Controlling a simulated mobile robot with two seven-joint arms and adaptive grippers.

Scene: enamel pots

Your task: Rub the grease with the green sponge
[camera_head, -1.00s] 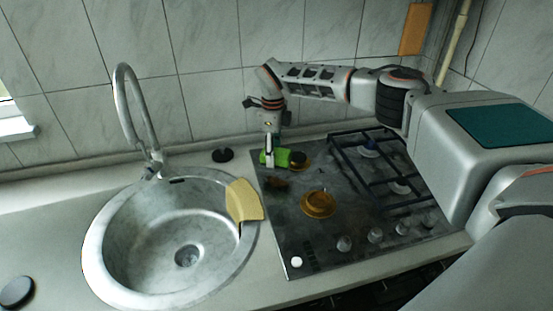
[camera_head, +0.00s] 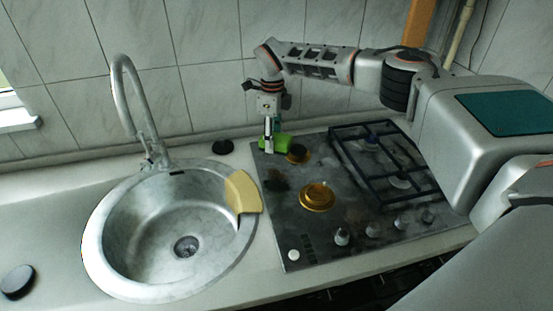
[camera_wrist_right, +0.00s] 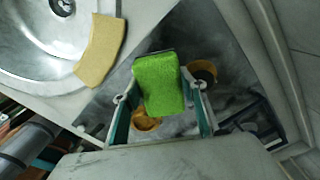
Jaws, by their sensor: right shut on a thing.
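My right gripper (camera_head: 269,146) is shut on the green sponge (camera_head: 283,142) above the back left corner of the hob, beside the small back burner. In the right wrist view the sponge (camera_wrist_right: 158,84) sits between the two fingers of the gripper (camera_wrist_right: 160,92). A dark, brownish grease patch (camera_head: 277,184) lies on the hob's left side, in front of the sponge. Fainter dark smears (camera_head: 357,212) show in the hob's middle. Whether the sponge touches the hob is unclear. My left gripper is out of view.
The hob (camera_head: 300,240) has a brass burner (camera_head: 317,196), a black-capped back burner (camera_head: 298,154) and a raised black grate (camera_head: 385,165). Left of it is a round sink (camera_head: 105,235) with a tap (camera_head: 125,90) and a yellow cloth (camera_head: 242,192) on its rim. A tiled wall stands close behind.

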